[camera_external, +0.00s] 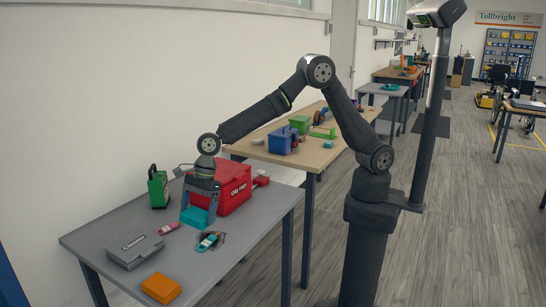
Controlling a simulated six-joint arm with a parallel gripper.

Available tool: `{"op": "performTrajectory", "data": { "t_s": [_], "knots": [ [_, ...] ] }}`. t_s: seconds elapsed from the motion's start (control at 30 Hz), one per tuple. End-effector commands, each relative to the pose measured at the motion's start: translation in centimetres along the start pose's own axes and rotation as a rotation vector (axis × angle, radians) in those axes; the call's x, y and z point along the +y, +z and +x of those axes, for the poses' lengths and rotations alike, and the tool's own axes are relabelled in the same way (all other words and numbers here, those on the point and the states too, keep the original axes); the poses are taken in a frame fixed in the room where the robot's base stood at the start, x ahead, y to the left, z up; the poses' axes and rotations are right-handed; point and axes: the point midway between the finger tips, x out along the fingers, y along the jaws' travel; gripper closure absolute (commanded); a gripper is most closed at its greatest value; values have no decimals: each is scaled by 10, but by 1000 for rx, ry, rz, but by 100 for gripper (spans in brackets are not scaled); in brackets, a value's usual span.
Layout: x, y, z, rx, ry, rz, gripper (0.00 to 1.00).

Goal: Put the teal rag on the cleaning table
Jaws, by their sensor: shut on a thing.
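My gripper (198,214) points down over the grey table (105,233) and is shut on the teal rag (193,217), a folded, block-like piece between its fingers. The rag is low, near the tabletop; I cannot tell whether it touches it. A red toolbox (234,185) stands just behind and to the right of my gripper. No label in view tells which table is the cleaning table.
On the grey table are a green can (158,188), a grey case (134,251), an orange block (161,288), a small pink-red tool (168,228) and a teal-and-dark tool (207,242). A wooden table (280,151) with blue and green boxes stands behind.

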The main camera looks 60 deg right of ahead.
Motion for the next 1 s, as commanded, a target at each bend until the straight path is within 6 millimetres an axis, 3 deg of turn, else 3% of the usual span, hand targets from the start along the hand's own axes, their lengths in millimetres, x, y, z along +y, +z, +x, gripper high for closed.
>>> {"op": "performTrajectory", "data": {
  "t_s": [0.17,0.6,0.8,1.0],
  "knots": [
    [10,9,16,3,4,-2,32],
    [54,61,95,1,2,-2,32],
    [58,66,106,0,0,0,32],
    [59,55,131,1,2,0,32]
  ]
}}
